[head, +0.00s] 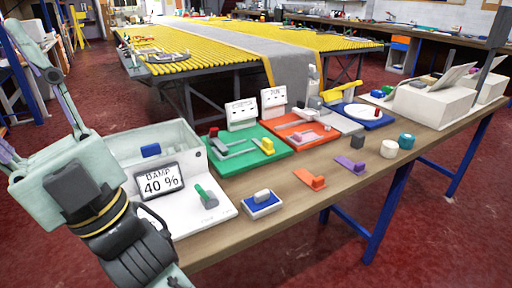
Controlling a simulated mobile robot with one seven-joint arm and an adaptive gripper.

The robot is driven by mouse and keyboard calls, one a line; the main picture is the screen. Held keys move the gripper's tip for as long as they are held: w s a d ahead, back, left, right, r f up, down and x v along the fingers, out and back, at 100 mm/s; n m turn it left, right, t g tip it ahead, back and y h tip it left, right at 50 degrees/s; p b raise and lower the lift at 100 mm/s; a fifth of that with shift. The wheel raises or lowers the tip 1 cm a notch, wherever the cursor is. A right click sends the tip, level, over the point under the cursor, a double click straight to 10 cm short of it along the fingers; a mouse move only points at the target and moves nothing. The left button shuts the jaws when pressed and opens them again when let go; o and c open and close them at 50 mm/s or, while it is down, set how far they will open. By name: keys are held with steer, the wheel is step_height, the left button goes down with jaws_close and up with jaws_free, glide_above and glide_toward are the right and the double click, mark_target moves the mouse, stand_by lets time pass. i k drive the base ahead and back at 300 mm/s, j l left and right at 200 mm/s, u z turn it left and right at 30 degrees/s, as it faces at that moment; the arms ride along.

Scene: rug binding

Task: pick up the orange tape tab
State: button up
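The orange tape tab (311,180) lies flat on the wooden bench near its front edge, with a raised block at one end. A similar purple tab (350,165) lies to its right, apart from it. My gripper (60,160) is at the left edge of the head view, well to the left of the orange tab and nearer the camera. It points up and away from the tab. Its fingers are partly cut off by the frame, so I cannot tell how far they are open. I see nothing held in it.
A blue-and-white block (261,204) sits left of the orange tab. A white tray with a green-handled tool (206,196) and a DAMP 40 % sign (160,181) stand farther left. A dark block (357,142) and white roll (390,149) stand right. Bench around the tab is clear.

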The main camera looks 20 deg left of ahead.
mark_target(317, 184)
steer(key=i+l+u, duration=0.1)
steer(key=l, duration=0.35)
steer(key=i+l+u, duration=0.15)
steer(key=i+l, duration=0.15)
steer(key=l, duration=0.15)
steer(key=i+l+u, duration=0.1)
steer(key=l, duration=0.35)
steer(key=i+l+u, duration=0.15)
steer(key=l, duration=0.35)
steer(key=i+l+u, duration=0.1)
steer(key=l, duration=0.35)
steer(key=i+l+u, duration=0.15)
steer(key=l, duration=0.4)
